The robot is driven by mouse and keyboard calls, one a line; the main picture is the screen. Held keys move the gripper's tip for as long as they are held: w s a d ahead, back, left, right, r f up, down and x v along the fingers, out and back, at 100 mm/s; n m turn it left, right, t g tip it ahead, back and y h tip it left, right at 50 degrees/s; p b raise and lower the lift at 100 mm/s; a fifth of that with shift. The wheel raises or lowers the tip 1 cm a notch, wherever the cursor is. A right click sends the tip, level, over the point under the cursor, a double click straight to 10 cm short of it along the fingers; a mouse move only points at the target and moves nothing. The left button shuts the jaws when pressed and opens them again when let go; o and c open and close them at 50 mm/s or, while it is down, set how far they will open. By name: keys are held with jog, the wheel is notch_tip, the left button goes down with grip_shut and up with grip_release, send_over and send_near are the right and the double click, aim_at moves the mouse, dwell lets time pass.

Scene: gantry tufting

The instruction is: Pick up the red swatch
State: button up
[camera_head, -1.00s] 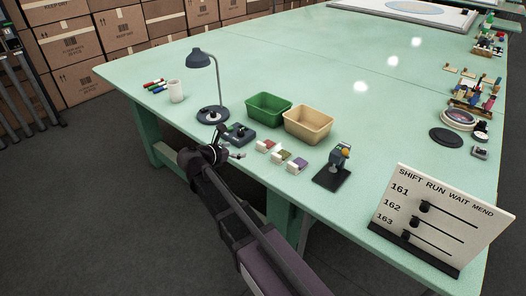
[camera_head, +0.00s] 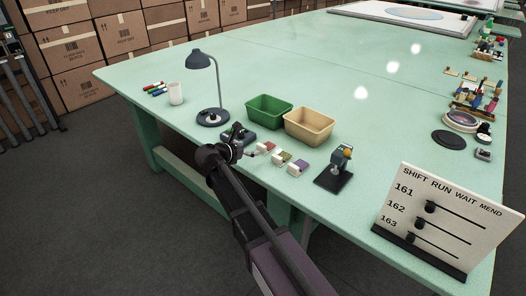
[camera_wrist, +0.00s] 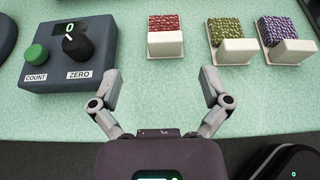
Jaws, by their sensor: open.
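The red swatch (camera_wrist: 165,24) is a small dark red textured pad on a white block (camera_wrist: 165,45), seen top centre in the wrist view. In the head view the red swatch (camera_head: 267,146) lies near the table's front edge, leftmost of three swatches. My gripper (camera_wrist: 160,88) is open and empty, its fingers spread apart, with the red swatch ahead of and between them. In the head view my gripper (camera_head: 243,148) is just left of the red swatch; the fingers are small there.
An olive swatch (camera_wrist: 226,33) and a purple swatch (camera_wrist: 277,30) stand right of the red one. A grey counter box (camera_wrist: 70,62) with knobs is close on the left. Green (camera_head: 269,106) and tan (camera_head: 310,122) bins stand behind; a lamp (camera_head: 211,117) stands left.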

aim_at(260, 147)
jog(key=shift+x, duration=0.8)
jog(key=shift+f+b+x, duration=0.2)
jog(key=shift+b+x, duration=0.9)
jog(key=shift+x, duration=0.95)
jog(key=shift+w+d+f, duration=0.15)
jog(key=shift+w+d, duration=0.1)
jog(key=shift+d, duration=0.2)
jog(key=c, duration=1)
